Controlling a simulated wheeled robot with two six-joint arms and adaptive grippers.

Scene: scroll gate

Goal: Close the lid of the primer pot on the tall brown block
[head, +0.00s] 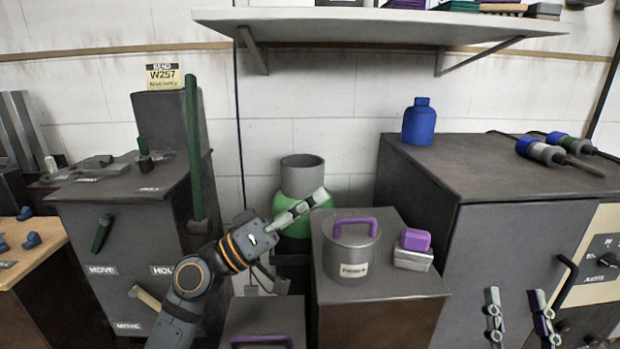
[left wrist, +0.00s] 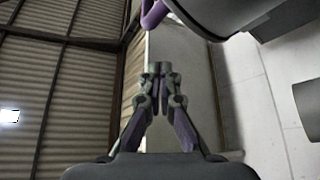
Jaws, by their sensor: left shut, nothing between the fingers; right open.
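The grey primer pot (head: 350,262) with a pale label stands on the tall brown block (head: 385,318). Its round grey lid (head: 338,238) has an arched purple handle (head: 355,222) and appears to lie flat across the top; I cannot tell whether it is fully seated. My left gripper (head: 322,195) is shut and empty, above and left of the pot, apart from it in the picture. In the left wrist view its fingertips (left wrist: 160,68) are together, with a purple handle (left wrist: 153,14) and dark grey round body beyond. My right gripper (head: 516,292) is open and empty, at lower right.
A purple-topped small box (head: 414,250) sits right of the pot on the same block. A green and grey cylinder (head: 303,178) stands behind my left gripper. A lower block with a purple handle (head: 262,340) is at front. A dark cabinet (head: 500,165) with a blue bottle (head: 419,123) stands right.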

